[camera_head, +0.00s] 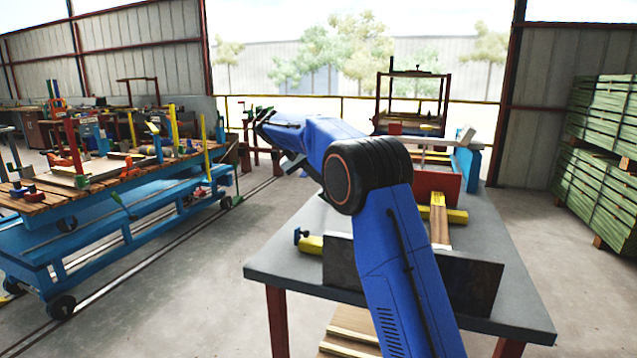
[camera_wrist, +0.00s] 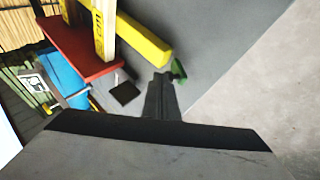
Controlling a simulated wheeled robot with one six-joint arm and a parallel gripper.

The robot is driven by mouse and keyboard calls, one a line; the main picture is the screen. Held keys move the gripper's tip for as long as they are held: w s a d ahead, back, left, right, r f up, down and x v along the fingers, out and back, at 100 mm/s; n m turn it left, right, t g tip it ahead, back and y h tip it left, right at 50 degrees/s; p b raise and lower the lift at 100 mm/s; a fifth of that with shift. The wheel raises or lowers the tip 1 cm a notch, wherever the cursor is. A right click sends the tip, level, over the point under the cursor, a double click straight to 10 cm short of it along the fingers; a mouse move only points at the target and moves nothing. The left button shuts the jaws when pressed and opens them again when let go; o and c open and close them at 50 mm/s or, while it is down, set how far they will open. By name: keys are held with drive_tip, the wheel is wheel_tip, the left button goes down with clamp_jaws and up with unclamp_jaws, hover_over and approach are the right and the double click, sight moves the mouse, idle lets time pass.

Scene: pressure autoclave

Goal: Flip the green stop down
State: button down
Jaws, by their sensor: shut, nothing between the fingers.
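A small green piece, which looks like the green stop (camera_wrist: 178,70), shows in the wrist view at the end of a yellow bar, over the grey table top. My gripper (camera_wrist: 161,80) is shut and empty, with its fingertips just left of and below the green stop in that picture. A small gap seems to lie between them, but I cannot tell whether they touch. In the head view I cannot make out the green stop, and my blue arm covers part of the table.
The yellow bar (camera_wrist: 143,38) and a red part (camera_wrist: 90,55) lie near my gripper, with a blue block (camera_wrist: 62,72) beyond. The grey table (camera_head: 505,290) carries a red box (camera_head: 437,185). A blue cart (camera_head: 120,215) stands left, stacked green planks (camera_head: 605,150) right.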

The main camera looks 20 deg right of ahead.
drive_tip(key=shift+w+a+f, duration=0.4)
drive_tip(key=shift+w+a, duration=0.1)
drive_tip(key=shift+a, duration=0.1)
drive_tip(key=shift+r, duration=0.15)
drive_tip(key=shift+r, duration=0.7)
